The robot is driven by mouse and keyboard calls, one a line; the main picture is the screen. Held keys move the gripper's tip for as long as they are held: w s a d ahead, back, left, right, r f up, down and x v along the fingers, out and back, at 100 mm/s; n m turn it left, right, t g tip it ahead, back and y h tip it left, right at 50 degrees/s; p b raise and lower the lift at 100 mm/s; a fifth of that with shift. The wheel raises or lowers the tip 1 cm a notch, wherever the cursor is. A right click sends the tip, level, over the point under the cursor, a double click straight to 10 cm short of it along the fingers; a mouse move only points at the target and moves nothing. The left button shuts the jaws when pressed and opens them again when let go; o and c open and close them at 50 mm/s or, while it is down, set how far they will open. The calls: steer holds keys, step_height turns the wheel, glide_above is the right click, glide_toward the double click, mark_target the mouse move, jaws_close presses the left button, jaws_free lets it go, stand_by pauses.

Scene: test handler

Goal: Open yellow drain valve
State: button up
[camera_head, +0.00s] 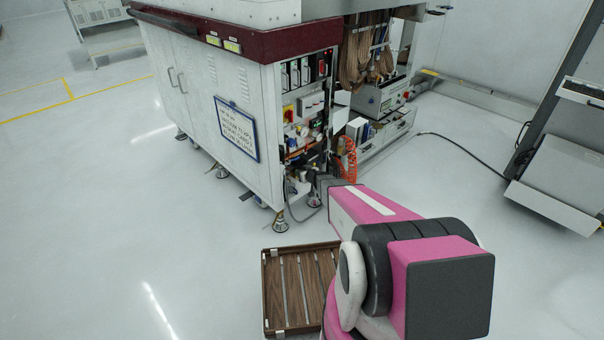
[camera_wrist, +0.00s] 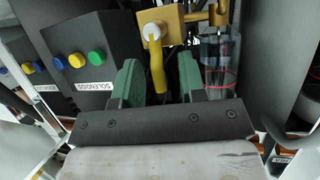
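The yellow drain valve handle (camera_wrist: 157,68) shows in the wrist view, hanging down from a pale round hub on a brass-coloured block (camera_wrist: 175,22). My gripper (camera_wrist: 160,78) has two green fingers, one on each side of the handle. The fingers are open, with visible gaps between them and the handle. The handle's lower end reaches down between the fingers toward the dark gripper body. In the head view my arm reaches to the open front of the white machine (camera_head: 215,100), and the valve cannot be made out there.
A clear cylinder (camera_wrist: 218,62) with a red band stands close right of my gripper. A dark panel with coloured buttons (camera_wrist: 77,60) is at the left. An orange coiled hose (camera_head: 349,160) hangs by the machine. A wooden slatted tray (camera_head: 266,290) lies near my arm.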

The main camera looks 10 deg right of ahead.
steer(key=shift+s, duration=0.15)
steer(key=v, duration=1)
steer(key=shift+s+d, duration=0.2)
steer(key=shift+r, duration=0.15)
steer(key=s+a+r+g+y, duration=0.2)
steer(key=s+a+r+g, duration=0.55)
steer(key=s+r, duration=0.4)
steer(key=s+d+r+m+g+h, duration=0.2)
steer(key=s+d+r+h, duration=0.1)
steer(key=s, duration=0.4)
steer(key=s+d+r+m+g+h, duration=0.2)
steer(key=s+d+r+m+h, duration=0.1)
steer(key=s, duration=0.4)
steer(key=shift+s+d+g+h, duration=0.35)
steer(key=shift+h, duration=0.45)
steer(key=shift+f, duration=0.1)
